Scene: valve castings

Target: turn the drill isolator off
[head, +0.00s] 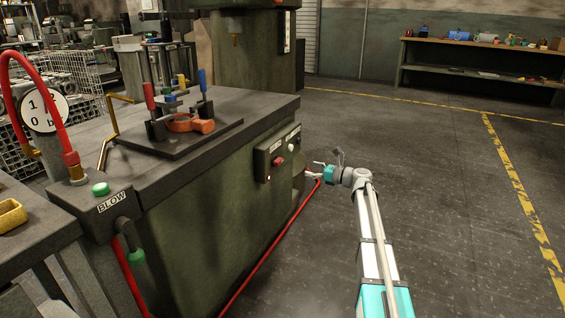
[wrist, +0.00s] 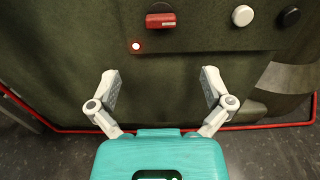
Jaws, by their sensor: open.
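The drill isolator is a red handle (wrist: 161,20) on a dark round base. It lies roughly level across the picture in the wrist view, and it also shows small and red in the head view (head: 278,161). It sits on a dark panel (head: 263,153) on the green machine's side. A small red lamp (wrist: 136,46) glows below and left of it. My gripper (wrist: 160,82) is open and empty, its two fingers apart below the handle in the wrist view and not touching it. The head view shows my gripper (head: 312,169) right of the panel.
A white button (wrist: 242,16) and a black button (wrist: 290,16) sit right of the handle. A red hose (head: 258,262) runs along the machine's foot. A vice fixture (head: 185,123) stands on the bench top. The floor (head: 440,190) to the right is clear.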

